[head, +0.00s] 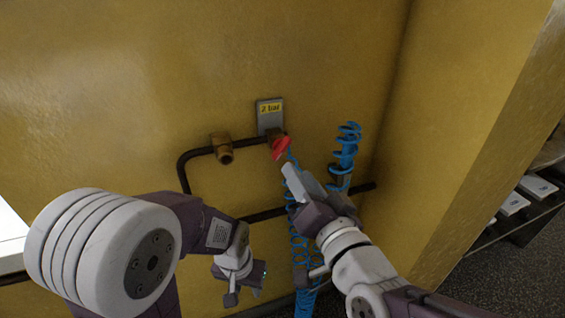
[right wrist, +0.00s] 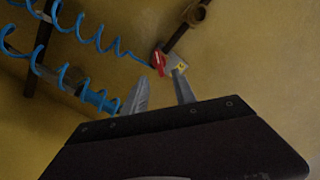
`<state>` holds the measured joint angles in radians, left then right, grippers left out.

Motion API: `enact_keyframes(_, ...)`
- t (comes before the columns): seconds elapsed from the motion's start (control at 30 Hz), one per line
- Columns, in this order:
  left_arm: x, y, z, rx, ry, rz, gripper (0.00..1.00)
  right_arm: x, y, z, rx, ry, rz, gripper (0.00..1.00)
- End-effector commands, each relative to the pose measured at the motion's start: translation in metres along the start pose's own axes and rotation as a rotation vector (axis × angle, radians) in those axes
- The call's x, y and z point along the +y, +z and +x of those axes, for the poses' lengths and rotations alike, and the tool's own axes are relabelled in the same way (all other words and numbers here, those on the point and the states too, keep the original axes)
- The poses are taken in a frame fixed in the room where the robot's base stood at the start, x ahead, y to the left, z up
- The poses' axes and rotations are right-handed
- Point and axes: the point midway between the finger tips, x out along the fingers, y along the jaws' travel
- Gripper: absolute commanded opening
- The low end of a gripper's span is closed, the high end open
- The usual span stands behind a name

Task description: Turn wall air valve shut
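The wall air valve has a red handle (head: 281,148) on a brass body (head: 272,135), below a grey plate (head: 269,108) with a yellow "2 bar" label, on the yellow wall. In the right wrist view the red handle (right wrist: 158,62) is beyond the fingertips. My right gripper (head: 290,172) is just below and right of the handle in the head view, apparently apart from it. In the right wrist view its two fingers (right wrist: 160,80) are spread with nothing between them. My left gripper (head: 243,296) hangs low, left of the blue hose; its finger gap is unclear.
A dark pipe (head: 198,151) runs along the wall with a second brass fitting (head: 222,148) left of the valve. A coiled blue hose (head: 346,150) hangs close by my right gripper. A wall corner and a dark rack (head: 510,215) are at right.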

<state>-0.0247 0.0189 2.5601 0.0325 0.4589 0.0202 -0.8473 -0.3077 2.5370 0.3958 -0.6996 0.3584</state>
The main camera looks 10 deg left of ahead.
Motion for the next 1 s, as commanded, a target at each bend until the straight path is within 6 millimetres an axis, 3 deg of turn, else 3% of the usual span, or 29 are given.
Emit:
enact_keyframes(0.17, 0.000, 0.002, 0.021, 0.000, 0.000, 0.000, 0.36, 0.005, 0.004, 0.024, 0.002, 0.002, -0.001, 0.33)
enact_keyframes(0.3, 0.000, 0.002, 0.018, 0.000, 0.000, 0.000, 0.36, 0.002, 0.000, 0.055, 0.000, 0.005, -0.002, 0.33)
enact_keyframes(0.5, 0.000, 0.002, 0.019, 0.000, 0.000, 0.000, 0.36, 0.001, -0.001, 0.084, -0.001, 0.003, -0.001, 0.33)
enact_keyframes(0.83, 0.000, 0.002, 0.019, 0.000, 0.000, 0.000, 0.36, 0.001, -0.001, 0.091, 0.000, 0.003, -0.001, 0.33)
enact_keyframes(0.93, 0.000, 0.002, 0.019, 0.000, 0.000, 0.000, 0.36, 0.001, -0.001, 0.090, 0.000, 0.003, -0.001, 0.05)
enact_keyframes(1.0, 0.000, 0.002, 0.019, 0.000, 0.000, 0.000, 0.36, 0.001, -0.001, 0.090, 0.000, 0.003, -0.001, 0.00)
